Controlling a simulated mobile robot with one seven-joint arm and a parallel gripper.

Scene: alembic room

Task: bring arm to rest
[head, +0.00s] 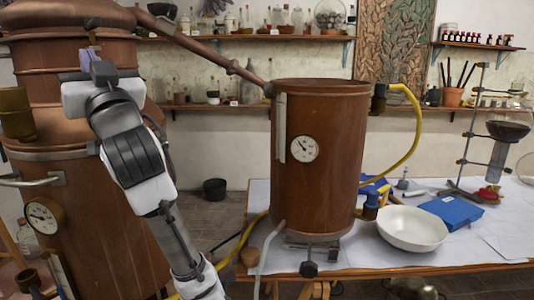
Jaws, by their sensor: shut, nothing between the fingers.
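My arm rises from the bottom of the head view to the upper left. My gripper (92,40) is at its upper end, small and dark, in front of the large copper still (100,215). The gripper is shut and holds nothing. I cannot tell how far its tips are from the copper wall. The arm also hides part of the still.
A copper vessel (335,150) with a dial stands right of my arm on a paper-covered table (460,250). A copper pipe (205,52) slopes down towards it. A white bowl (412,228), a blue box (452,211) and a lab stand (466,150) are farther right.

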